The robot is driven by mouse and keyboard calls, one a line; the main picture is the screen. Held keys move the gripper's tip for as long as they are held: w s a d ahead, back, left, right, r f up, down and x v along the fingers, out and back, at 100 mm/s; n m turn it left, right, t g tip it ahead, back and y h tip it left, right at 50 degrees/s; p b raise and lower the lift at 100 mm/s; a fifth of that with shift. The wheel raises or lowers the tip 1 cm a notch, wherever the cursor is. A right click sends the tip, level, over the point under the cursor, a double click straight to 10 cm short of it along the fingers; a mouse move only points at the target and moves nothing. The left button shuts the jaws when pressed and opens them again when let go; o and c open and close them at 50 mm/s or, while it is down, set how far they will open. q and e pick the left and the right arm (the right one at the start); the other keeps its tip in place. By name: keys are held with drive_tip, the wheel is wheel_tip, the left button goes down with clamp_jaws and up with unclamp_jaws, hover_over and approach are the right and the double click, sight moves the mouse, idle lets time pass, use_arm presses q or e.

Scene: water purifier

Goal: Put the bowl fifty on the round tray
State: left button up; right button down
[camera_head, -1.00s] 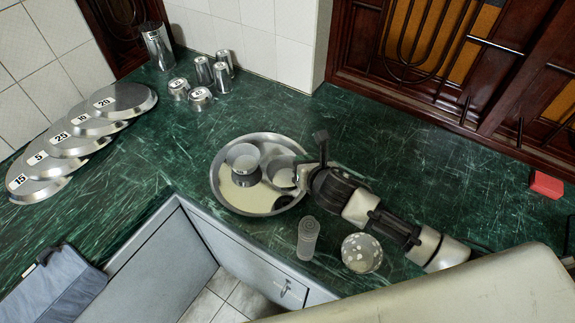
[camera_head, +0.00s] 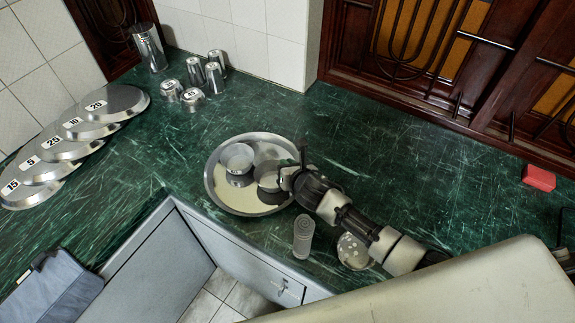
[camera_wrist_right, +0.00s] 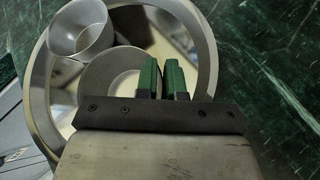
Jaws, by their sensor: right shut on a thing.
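The round metal tray (camera_head: 211,192) lies on the green counter; its rim also shows in the wrist view (camera_wrist_right: 42,110). A small metal bowl (camera_head: 237,157) stands at the tray's upper left, also in the wrist view (camera_wrist_right: 82,30). A second metal bowl (camera_head: 267,176) is over the tray's right part, beside the first; it shows in the wrist view (camera_wrist_right: 108,75). My right gripper (camera_head: 284,178) is shut on this second bowl's right rim; its green fingers (camera_wrist_right: 162,78) cover that rim. I cannot tell whether the bowl touches the tray. No number is readable on either bowl. My left gripper is out of view.
A grey ridged cylinder (camera_head: 303,236) and a speckled round item (camera_head: 354,250) stand near my right arm. Several metal cups (camera_head: 193,98) and a tall tumbler (camera_head: 148,47) stand at the back. The back-right counter is mostly clear.

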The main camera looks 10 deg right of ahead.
drive_tip(key=c, duration=1.2)
unclamp_jaws()
drive_tip(key=v, duration=1.2)
